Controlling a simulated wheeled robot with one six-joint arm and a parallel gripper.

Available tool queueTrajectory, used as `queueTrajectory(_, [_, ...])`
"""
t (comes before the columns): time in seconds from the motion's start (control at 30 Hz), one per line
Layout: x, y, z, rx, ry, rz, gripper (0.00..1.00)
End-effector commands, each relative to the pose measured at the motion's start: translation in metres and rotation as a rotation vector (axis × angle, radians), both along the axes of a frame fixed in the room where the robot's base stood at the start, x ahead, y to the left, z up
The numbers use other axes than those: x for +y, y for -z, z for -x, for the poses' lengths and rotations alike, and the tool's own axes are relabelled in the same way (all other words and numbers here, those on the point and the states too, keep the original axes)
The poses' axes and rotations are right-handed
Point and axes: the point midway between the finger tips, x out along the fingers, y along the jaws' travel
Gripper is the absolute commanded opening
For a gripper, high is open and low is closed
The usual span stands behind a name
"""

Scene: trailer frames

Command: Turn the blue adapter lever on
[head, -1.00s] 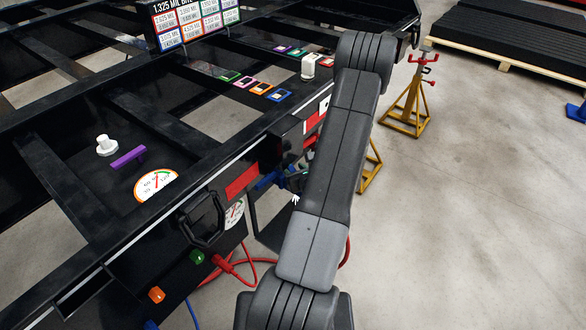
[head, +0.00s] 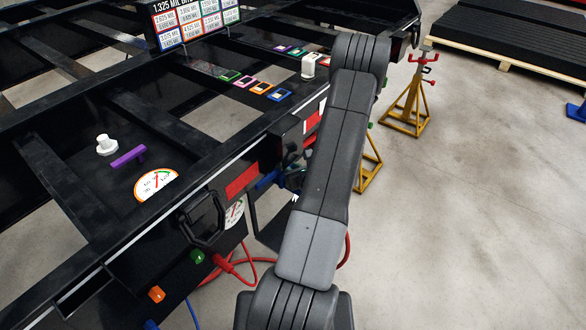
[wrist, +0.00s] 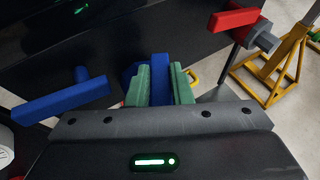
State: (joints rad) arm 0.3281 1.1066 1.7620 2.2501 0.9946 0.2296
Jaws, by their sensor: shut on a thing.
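In the wrist view a blue lever (wrist: 160,68) stands between the two green finger pads of my gripper (wrist: 160,84). The pads press on it from both sides, so my gripper is shut on it. A rounded blue part shows just left of the pads. A second blue lever (wrist: 62,101) on a blue post lies to the left, apart from the gripper. In the head view a blue lever (head: 268,181) shows at the frame's side, left of my arm. My arm hides most of the gripper there.
A red lever (wrist: 235,18) sticks out at the upper right of the wrist view. A yellow stand (head: 407,105) is right of the trailer frame. Red hoses (head: 238,266) hang below the frame, near a black handle (head: 203,220).

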Motion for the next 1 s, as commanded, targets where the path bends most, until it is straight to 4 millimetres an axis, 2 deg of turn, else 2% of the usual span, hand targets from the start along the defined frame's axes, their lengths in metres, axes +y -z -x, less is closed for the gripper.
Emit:
queueTrajectory(0.6, [0.0017,0.0002,0.0013,-0.002,-0.368,0.003,0.0])
queueTrajectory(1.0, [0.0027,0.0001,0.0026,0.0,-0.496,0.001,0.0])
